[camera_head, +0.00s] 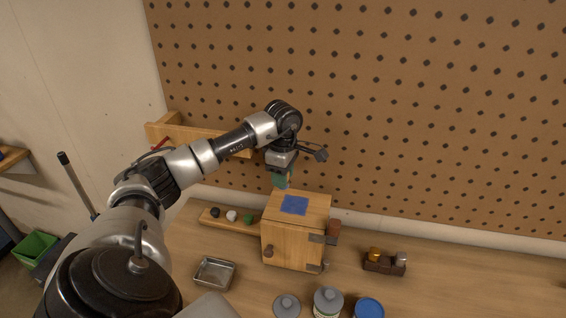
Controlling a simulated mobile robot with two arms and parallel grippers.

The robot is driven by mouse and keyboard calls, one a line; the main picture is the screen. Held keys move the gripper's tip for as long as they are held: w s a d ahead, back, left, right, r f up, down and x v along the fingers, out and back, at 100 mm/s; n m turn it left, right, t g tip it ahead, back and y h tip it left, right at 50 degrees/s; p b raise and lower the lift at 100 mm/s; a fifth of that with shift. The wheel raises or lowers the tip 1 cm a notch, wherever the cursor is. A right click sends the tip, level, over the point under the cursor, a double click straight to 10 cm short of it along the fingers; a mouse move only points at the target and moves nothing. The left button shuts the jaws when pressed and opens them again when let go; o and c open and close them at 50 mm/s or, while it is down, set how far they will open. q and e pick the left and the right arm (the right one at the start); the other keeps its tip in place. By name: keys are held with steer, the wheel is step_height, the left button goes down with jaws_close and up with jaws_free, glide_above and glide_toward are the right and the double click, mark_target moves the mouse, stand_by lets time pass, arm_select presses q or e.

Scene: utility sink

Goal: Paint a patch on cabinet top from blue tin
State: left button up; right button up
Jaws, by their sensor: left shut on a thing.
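The wooden cabinet (288,243) stands on the bench, with a dark blue square patch (295,205) on its top. My left gripper (281,171) is above the back left edge of the cabinet top, pointing down. The blue tin (368,308) is at the bottom edge of the picture, partly cut off. My right gripper is not in view.
A metal tray (214,273) lies left of the cabinet. A wooden strip (209,219) holds dark, white and green knobs. A dark holder (384,264) with small bottles is at right. A pegboard (420,110) rises behind.

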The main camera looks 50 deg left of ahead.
arm_select(q)
steer(key=shift+a+r+p, duration=0.25)
steer(key=shift+r+p, duration=0.35)
steer(key=shift+r, duration=0.6)
steer(key=shift+d+r, duration=0.1)
steer(key=shift+d, duration=0.05)
